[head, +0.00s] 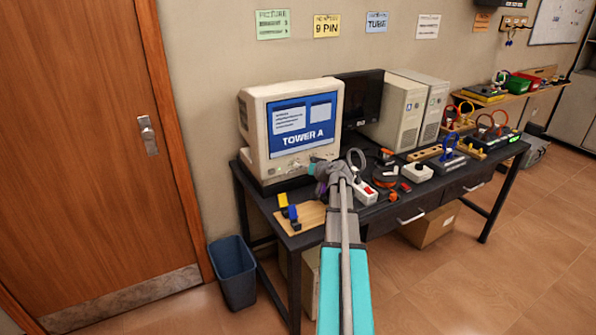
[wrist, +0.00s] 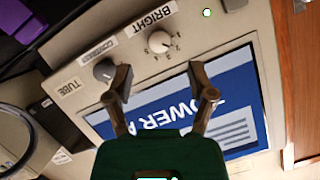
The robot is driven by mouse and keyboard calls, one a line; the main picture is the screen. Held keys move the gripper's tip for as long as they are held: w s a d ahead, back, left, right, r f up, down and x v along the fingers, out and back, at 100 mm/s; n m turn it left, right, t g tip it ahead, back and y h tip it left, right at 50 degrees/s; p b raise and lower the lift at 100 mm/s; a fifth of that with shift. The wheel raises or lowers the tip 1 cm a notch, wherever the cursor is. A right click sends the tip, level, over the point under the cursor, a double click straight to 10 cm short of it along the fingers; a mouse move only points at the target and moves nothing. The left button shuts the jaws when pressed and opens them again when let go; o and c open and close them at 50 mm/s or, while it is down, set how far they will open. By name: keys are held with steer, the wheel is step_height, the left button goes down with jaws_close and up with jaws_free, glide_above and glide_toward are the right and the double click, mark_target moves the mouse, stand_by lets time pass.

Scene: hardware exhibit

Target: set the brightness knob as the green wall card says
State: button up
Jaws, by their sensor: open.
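The brightness knob (wrist: 160,42) is a small pale dial with marks around it, under an upside-down BRIGHT label (wrist: 153,20) in the wrist view. Its exact setting is too small to read. My gripper (wrist: 160,78) is open and empty, its fingertips apart over the monitor's front, just short of the knob. In the head view my gripper (head: 325,170) is at the lower right of the beige monitor (head: 248,125) and hides the knob. The green wall card (head: 273,24) hangs above the monitor; its top line looks like PICTURE, the smaller lines are unreadable.
A grey knob (wrist: 104,70) with its own label sits close beside the brightness knob, near one finger. The monitor screen (head: 302,125) shows TOWER A. A power strip (head: 364,192) and cables crowd the dark desk (head: 375,222). Yellow, blue and white cards hang beside the green one.

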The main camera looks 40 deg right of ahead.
steer(key=shift+b+x, duration=0.7)
steer(key=shift+x, duration=1.85)
steer(key=shift+c, duration=0.2)
jaws_close()
